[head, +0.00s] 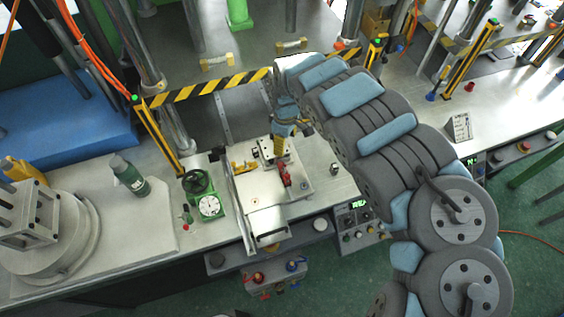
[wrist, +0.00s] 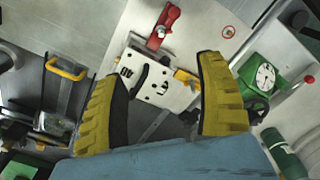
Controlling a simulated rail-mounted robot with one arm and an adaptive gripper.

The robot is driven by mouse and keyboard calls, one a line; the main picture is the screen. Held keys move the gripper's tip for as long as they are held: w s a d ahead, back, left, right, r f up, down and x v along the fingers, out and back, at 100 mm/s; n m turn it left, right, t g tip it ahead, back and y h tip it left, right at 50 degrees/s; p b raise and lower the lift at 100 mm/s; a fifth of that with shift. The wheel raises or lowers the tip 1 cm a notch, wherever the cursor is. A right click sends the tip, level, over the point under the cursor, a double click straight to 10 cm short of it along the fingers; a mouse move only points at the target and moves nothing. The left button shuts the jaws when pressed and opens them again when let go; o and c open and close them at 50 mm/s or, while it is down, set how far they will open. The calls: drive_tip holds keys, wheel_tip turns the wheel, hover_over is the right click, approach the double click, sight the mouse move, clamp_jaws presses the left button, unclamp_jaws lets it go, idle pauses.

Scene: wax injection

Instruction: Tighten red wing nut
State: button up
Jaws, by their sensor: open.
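The red wing nut (wrist: 163,27) is at the top of the wrist view, beside a pale metal block with holes (wrist: 160,82). In the head view the red wing nut (head: 286,175) is just in front of the block, on the metal fixture plate (head: 260,194). My gripper (wrist: 158,68) is open, its two yellow fingers spread wide with nothing between them. In the wrist view the block shows between and beyond the fingers, and the wing nut is beyond the fingertips, apart from them. In the head view my gripper (head: 279,146) hangs over the back of the block, partly hidden by my arm.
A green dial gauge (head: 209,206) and a green bottle (head: 130,175) stand left of the fixture. Yellow clamp parts (head: 243,166) lie along the fixture's left edge. A black-and-yellow striped bar (head: 215,87) crosses behind. A control box (head: 358,222) is at the front right.

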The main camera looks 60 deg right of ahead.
hover_over(285, 170)
drive_tip(key=shift+f, duration=3.1)
drive_tip(key=shift+w+a+f, duration=0.1)
drive_tip(key=shift+f, duration=1.75)
drive_tip(key=shift+w+a+f, duration=0.1)
drive_tip(key=shift+f, duration=1.7)
drive_tip(key=shift+s+d+f+b, duration=0.1)
drive_tip(key=shift+f+b, duration=0.1)
drive_tip(key=shift+f, duration=0.75)
drive_tip(key=shift+s+f+b, duration=0.1)
drive_tip(key=shift+f+b, duration=0.05)
drive_tip(key=shift+f, duration=0.8)
